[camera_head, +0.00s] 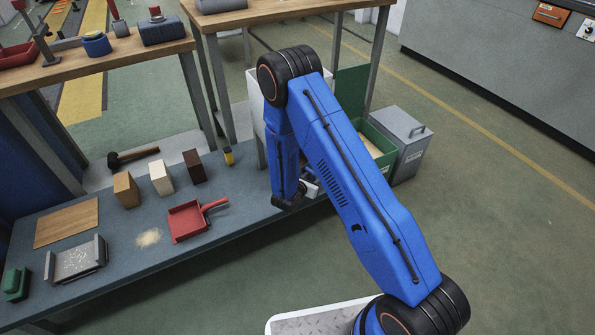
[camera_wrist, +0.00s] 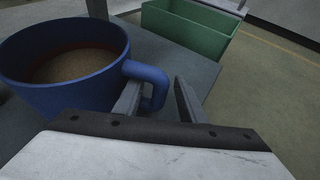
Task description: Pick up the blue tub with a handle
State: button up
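The blue tub (camera_wrist: 60,95) stands at the left in the wrist view, upright and close to my gripper. Its inner wall has a reddish-brown band and it holds brown, grainy material. Its loop handle (camera_wrist: 158,80) points right, toward my fingers. My gripper (camera_wrist: 160,100) is open, with one finger at the handle's inner side and the other to the right of its outer bar. Contact with the handle cannot be told. In the head view my arm hides the tub, and only a little of my gripper (camera_head: 311,188) shows.
A grey bench (camera_head: 240,222) carries a red dustpan (camera_head: 186,222), several blocks, a wooden board (camera_head: 67,222) and a grey tray (camera_head: 76,261). A green bin (camera_head: 376,137), also in the wrist view (camera_wrist: 190,32), and a grey lidded bin (camera_head: 405,140) stand beyond. Open floor lies right.

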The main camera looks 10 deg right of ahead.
jog(key=shift+x, duration=1.05)
jog(key=shift+c, duration=0.6)
grip_shut()
jog(key=shift+r, duration=0.1)
